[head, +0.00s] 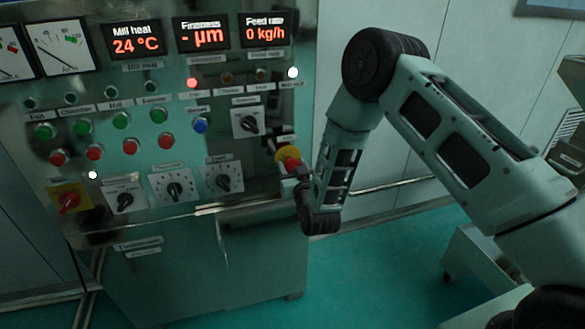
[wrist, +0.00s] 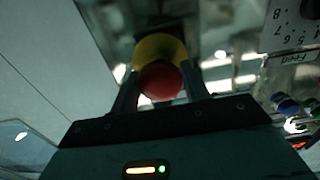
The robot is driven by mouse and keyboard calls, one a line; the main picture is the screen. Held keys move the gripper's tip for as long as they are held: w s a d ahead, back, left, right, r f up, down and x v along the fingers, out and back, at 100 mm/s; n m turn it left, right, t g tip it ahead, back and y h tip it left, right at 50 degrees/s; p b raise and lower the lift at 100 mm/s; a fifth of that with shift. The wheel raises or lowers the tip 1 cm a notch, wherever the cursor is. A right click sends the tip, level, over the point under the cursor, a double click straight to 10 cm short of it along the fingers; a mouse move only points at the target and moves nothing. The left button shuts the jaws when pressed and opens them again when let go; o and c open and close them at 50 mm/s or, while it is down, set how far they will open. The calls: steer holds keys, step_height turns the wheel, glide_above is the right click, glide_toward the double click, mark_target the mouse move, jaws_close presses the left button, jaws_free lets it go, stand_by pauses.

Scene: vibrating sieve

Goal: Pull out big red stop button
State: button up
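The big red stop button (wrist: 160,80) is a round red knob on a yellow collar (wrist: 158,48). In the head view, the red stop button (head: 291,164) and yellow collar sit at the right edge of the control panel, partly covered by my gripper (head: 292,187). In the wrist view, my gripper (wrist: 160,75) has one finger on each side of the red knob. Both fingers appear to lie against its sides, with no clear gap. The exact contact is dark and hard to see.
The metal control panel (head: 140,235) carries green and red buttons, rotary knobs and three lit displays. A selector knob (head: 249,122) is just up and left of the stop button. A horizontal rail (head: 390,184) runs along the wall to the right. The green floor (head: 370,265) is open there.

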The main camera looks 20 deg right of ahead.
steer(key=shift+o, duration=0.8)
steer(key=shift+s, duration=0.15)
steer(key=s+b, duration=0.4)
steer(key=s, duration=1.3)
steer(key=shift+s+b, duration=0.2)
steer(key=shift+b, duration=0.2)
